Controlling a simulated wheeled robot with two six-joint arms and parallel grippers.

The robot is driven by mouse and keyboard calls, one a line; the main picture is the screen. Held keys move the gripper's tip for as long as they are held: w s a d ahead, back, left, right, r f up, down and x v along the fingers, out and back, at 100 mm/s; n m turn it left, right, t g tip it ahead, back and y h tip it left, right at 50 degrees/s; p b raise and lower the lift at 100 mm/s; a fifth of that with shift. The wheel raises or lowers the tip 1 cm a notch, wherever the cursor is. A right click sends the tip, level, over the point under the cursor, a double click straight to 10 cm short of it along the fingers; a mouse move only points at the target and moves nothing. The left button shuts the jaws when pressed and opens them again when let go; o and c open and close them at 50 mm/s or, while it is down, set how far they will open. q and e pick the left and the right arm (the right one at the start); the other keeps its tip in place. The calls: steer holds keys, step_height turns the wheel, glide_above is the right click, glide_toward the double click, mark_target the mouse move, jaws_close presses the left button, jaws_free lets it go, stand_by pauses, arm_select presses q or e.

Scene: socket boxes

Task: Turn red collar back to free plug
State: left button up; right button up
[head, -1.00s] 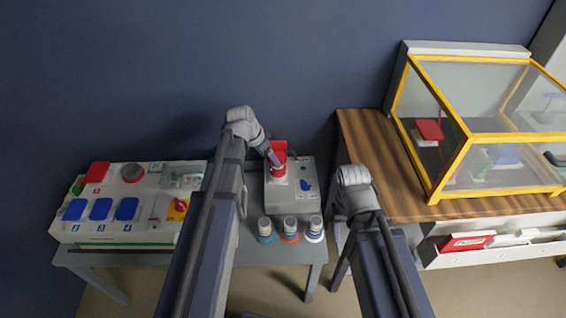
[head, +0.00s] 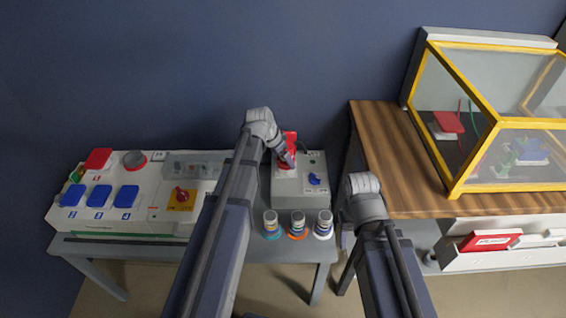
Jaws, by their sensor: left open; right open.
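A grey socket box (head: 312,200) stands on the grey table, with a red socket part (head: 291,136) at its upper left and a blue knob (head: 314,179) at its right. My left gripper (head: 288,160) is at the red part from above left, with its jaws open. It hides much of the red collar and any plug there, so I cannot tell whether the fingers touch it. My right gripper (head: 346,238) is open and hangs right of the grey table, apart from the box, mostly hidden by its own wrist.
Three small plugs with blue, orange and white rings (head: 297,225) stand along the table's front. A white panel (head: 120,220) with blue covers and a red switch (head: 180,196) is at left. A wooden table (head: 385,170) with a yellow-framed clear case (head: 488,118) is at right.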

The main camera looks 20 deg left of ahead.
arm_select(q)
steer(key=shift+c, duration=0.4)
steer(key=c, duration=1)
steer(key=shift+s+d+n+y, duration=0.2)
steer(key=shift+n+y, duration=0.2)
steer(key=shift+n, duration=0.7)
steer(key=n+y, duration=0.1)
steer(key=n, duration=0.2)
steer(key=shift+d+t, duration=0.2)
steer(key=shift+t, duration=0.2)
steer(key=n+y, duration=0.1)
steer(key=n, duration=0.1)
steer(key=n+y, duration=0.1)
steer(key=n, duration=0.3)
steer(key=shift+w+d+n+g+y, duration=0.15)
steer(key=shift+d+n+g+y, duration=0.15)
steer(key=shift+d+y, duration=0.1)
